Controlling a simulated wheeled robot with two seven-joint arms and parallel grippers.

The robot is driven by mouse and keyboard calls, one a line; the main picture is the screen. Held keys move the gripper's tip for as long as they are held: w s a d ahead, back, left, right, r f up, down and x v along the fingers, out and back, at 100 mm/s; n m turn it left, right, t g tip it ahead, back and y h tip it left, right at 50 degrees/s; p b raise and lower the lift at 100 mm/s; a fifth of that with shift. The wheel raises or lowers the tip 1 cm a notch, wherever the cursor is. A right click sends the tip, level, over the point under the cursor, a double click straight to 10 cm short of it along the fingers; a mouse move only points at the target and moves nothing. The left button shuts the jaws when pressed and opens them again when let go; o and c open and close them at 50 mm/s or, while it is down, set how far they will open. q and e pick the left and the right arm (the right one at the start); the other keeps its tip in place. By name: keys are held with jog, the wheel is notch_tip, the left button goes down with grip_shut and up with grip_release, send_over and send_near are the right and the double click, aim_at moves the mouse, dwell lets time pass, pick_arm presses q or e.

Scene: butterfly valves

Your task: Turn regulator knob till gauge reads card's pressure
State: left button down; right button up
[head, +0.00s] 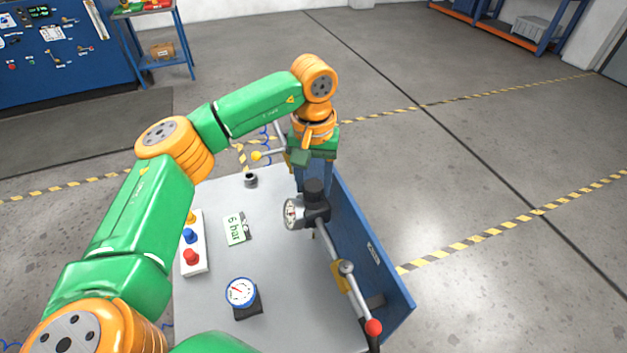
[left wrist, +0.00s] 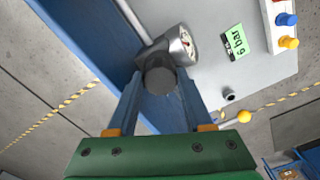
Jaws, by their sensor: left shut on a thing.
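The regulator (head: 318,211) is a grey body on a pipe, with a black knob (head: 314,187) on top and a round white-faced gauge (head: 293,213); I cannot read its needle. A green card (head: 236,229) reading "6 bar" lies on the grey bench panel; it also shows in the left wrist view (left wrist: 235,42). My left gripper (head: 314,180) comes down from above, its blue fingers on either side of the knob. In the left wrist view the fingers (left wrist: 160,92) are shut on the knob (left wrist: 160,78). My right gripper is out of view.
A second, blue-rimmed gauge (head: 241,291) stands on the panel's near part. A button box (head: 193,243) sits at the left. A blue side wall (head: 371,245) rises at the right. A red-ball lever (head: 373,327) and a yellow-ball lever (head: 257,156) stick out.

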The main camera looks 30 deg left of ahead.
aim_at(313, 184)
pick_arm(q)
jog(key=shift+r+m, duration=0.15)
jog(key=shift+m, duration=0.65)
jog(key=shift+c, duration=1.5)
grip_release()
jog(key=shift+w, duration=0.1)
jog(key=shift+r, duration=0.15)
notch_tip(313, 184, up, 7)
jog(key=shift+f+b, duration=0.2)
jog(key=shift+b, duration=0.5)
